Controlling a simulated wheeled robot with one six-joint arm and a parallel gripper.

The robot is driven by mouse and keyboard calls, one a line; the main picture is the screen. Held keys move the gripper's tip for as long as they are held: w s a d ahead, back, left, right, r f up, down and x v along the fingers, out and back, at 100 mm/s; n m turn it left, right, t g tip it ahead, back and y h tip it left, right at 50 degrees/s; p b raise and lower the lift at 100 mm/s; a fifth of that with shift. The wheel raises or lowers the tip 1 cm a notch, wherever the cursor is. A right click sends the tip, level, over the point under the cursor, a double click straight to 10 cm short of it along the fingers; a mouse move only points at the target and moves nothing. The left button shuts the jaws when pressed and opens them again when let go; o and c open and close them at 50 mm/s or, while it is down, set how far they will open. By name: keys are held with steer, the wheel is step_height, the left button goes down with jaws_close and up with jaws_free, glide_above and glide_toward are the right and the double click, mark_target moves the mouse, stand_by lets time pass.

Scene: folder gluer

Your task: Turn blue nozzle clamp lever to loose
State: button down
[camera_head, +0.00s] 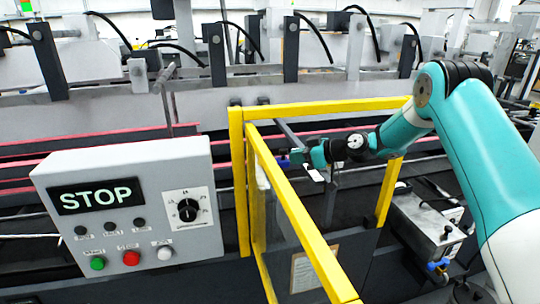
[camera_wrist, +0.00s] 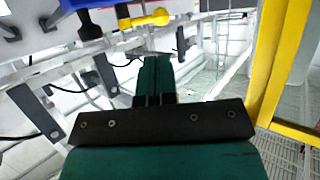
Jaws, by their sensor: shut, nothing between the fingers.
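My gripper (camera_head: 298,157) is in the middle of the head view, reaching in over the yellow guard frame. Its teal fingers are together and empty in the wrist view (camera_wrist: 155,68). A small blue part (camera_head: 284,162) shows just left of the fingertips in the head view; whether they touch it I cannot tell. A blue block (camera_wrist: 82,4) is at the top left edge of the wrist view, apart from the fingers, with a black knob (camera_wrist: 89,25) beside it. These may be the blue clamp lever and its mount, but its shape and setting are not clear.
A yellow guard frame (camera_head: 300,215) stands in front of and below my gripper. A grey control box (camera_head: 130,165) with a STOP display is at the left. A yellow-ended part (camera_wrist: 150,18) is near the fingers. A metal box (camera_head: 425,225) stands at the right.

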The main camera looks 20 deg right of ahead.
steer(key=p+x, duration=0.4)
steer(key=x, duration=0.4)
steer(key=shift+w+a, duration=0.1)
steer(key=shift+a, duration=0.1)
steer(key=shift+w+a+f, duration=0.15)
steer(key=shift+a, duration=0.2)
